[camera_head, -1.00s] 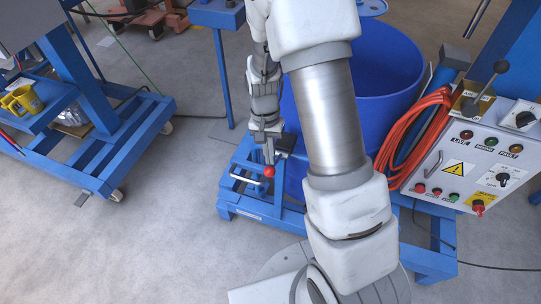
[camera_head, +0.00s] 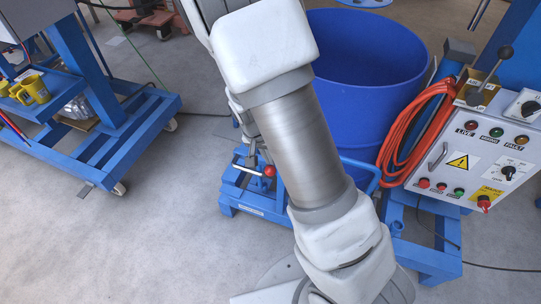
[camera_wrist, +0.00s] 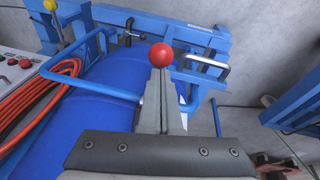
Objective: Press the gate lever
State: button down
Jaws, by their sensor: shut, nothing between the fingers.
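A lever with a red ball knob (camera_head: 269,171) stands at the blue frame in front of the blue drum; its red knob also shows in the wrist view (camera_wrist: 161,54). My gripper (camera_wrist: 161,78) is shut and empty, with its fingertips right at the red knob in that view. I cannot tell whether they touch it. In the head view my arm hides much of the gripper, which is just left of and above the knob. A bent metal handle (camera_wrist: 207,62) sits beside the knob. No label shows which part is the gate lever.
The blue drum (camera_head: 375,75) stands behind my arm. A control panel (camera_head: 470,165) with buttons and a black-knobbed lever (camera_head: 497,65) is at right, beside an orange hose (camera_head: 405,130). A blue cart (camera_head: 120,135) is at left; open floor lies between.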

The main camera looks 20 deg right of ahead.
jog(key=f+b, duration=0.2)
jog(key=f, duration=0.1)
jog(key=s+f+b, duration=0.1)
jog(key=f, duration=0.1)
jog(key=shift+s+a+f, duration=0.1)
jog(key=shift+a, duration=0.3)
notch_tip(320, 180, down, 3)
jog(key=shift+f+b, duration=0.15)
jog(key=shift+b, duration=0.75)
jog(key=shift+f, duration=0.15)
jog(key=shift+s+d, duration=0.1)
